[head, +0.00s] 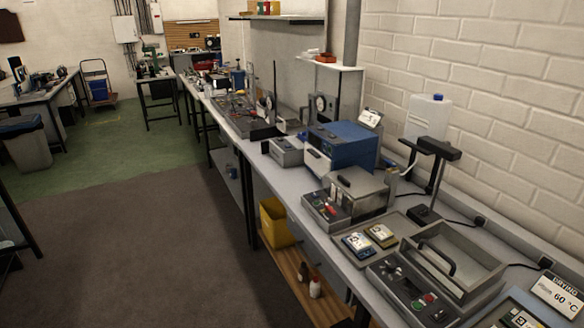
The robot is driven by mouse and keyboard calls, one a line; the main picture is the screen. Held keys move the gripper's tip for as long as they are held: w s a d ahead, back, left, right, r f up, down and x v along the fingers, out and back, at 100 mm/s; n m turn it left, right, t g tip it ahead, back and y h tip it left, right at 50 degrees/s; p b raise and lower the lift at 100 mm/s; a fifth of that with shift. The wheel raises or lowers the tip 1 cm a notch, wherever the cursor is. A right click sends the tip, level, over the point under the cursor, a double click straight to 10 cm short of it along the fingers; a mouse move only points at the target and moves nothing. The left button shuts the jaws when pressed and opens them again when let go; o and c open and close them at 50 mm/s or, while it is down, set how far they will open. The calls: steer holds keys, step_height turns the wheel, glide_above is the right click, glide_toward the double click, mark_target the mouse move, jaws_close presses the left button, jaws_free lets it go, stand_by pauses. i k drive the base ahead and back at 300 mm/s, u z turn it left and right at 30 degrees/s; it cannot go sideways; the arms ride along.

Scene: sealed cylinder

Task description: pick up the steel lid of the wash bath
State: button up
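A steel box-shaped bath (368,205) with a control panel on its front stands in the middle of the long bench. A flat steel lid (362,183) with a dark handle lies on top of it; I take this for the wash bath lid, though no readable label confirms it. Nearer, at the lower right, is a grey rectangular tank (478,262) with a raised rim and a black arched handle. Its inside is partly hidden. My gripper is not in view.
A blue instrument (342,146) stands behind the steel bath. A black stand (436,175) and a white canister (428,118) are near the wall. The floor (130,250) left of the bench is clear.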

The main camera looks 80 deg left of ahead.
mark_target(355, 181)
steer(key=u, duration=1.8)
